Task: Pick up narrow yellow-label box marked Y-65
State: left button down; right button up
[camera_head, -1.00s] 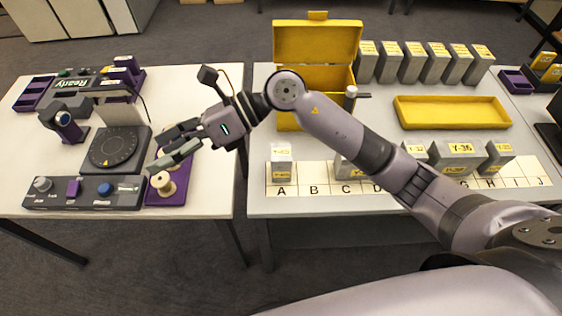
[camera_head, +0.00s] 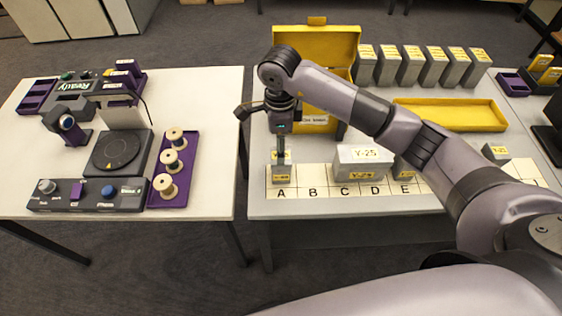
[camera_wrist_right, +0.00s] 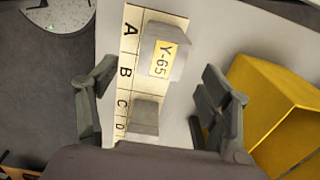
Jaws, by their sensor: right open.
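The narrow grey box with the yellow label Y-65 (camera_wrist_right: 165,50) stands at slot A of the lettered strip in the right wrist view. In the head view the same box (camera_head: 282,176) is partly covered by my right gripper (camera_head: 281,156). In the wrist view my right gripper (camera_wrist_right: 160,78) is open. Its fingers are spread to either side of the box's line, with the box ahead of them near the fingertips. I cannot tell whether a finger touches it. My left gripper is not in view.
A Y-25 box (camera_head: 363,161) stands around slots C and D. A yellow tray (camera_head: 452,127) and a row of grey boxes (camera_head: 410,65) lie farther back. The left table holds a purple spool tray (camera_head: 193,160).

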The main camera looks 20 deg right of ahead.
notch_tip(320, 180, down, 5)
jog(key=shift+r+p, duration=0.1)
jog(key=shift+p, duration=0.35)
notch_tip(320, 180, down, 5)
jog(key=shift+w+d+r+p, duration=0.15)
jog(key=shift+p, duration=0.9)
jog(key=shift+f, duration=0.3)
jog(key=shift+c, duration=0.4)
jog(key=c, duration=1.4)
